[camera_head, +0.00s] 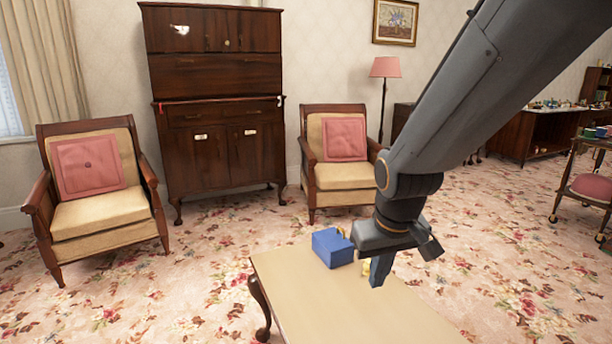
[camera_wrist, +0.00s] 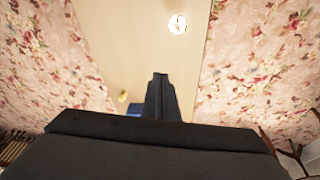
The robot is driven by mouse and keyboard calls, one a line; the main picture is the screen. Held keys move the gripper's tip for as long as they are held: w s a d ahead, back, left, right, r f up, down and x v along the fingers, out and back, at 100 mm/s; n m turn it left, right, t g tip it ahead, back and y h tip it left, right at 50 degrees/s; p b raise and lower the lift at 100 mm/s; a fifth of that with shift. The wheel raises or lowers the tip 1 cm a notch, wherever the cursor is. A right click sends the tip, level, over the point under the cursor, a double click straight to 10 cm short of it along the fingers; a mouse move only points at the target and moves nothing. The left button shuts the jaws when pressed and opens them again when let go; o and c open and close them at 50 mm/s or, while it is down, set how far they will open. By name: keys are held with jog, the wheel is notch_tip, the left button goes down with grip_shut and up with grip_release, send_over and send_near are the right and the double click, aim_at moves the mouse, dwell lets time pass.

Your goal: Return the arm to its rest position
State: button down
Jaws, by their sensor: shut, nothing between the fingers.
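My arm reaches down from the upper right in the head view. My gripper (camera_head: 378,272) hangs over the far part of a pale table, and its fingers point down. In the wrist view the gripper (camera_wrist: 159,78) shows as two dark fingers pressed together with nothing between them. Part of the wrist is hidden behind the dark gripper body.
The pale table (camera_head: 325,305) carries a blue box (camera_head: 332,247) and a small yellow thing (camera_head: 368,268) close to my gripper. A white round thing (camera_wrist: 177,24) shows in the wrist view. Armchairs (camera_head: 97,215) and a dark cabinet (camera_head: 218,100) stand behind; flowered carpet surrounds the table.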

jog(key=s+a+r+m+g+p, duration=0.1)
jog(key=s+r+g, duration=0.15)
jog(key=s, duration=1.25)
jog(key=d+r+m+p, duration=0.1)
jog(key=d+r+p, duration=0.4)
jog(key=p, duration=0.7)
jog(key=shift+s+d+r+m+g, duration=0.15)
jog(key=shift+d+m+g, duration=0.2)
jog(key=shift+d, duration=0.2)
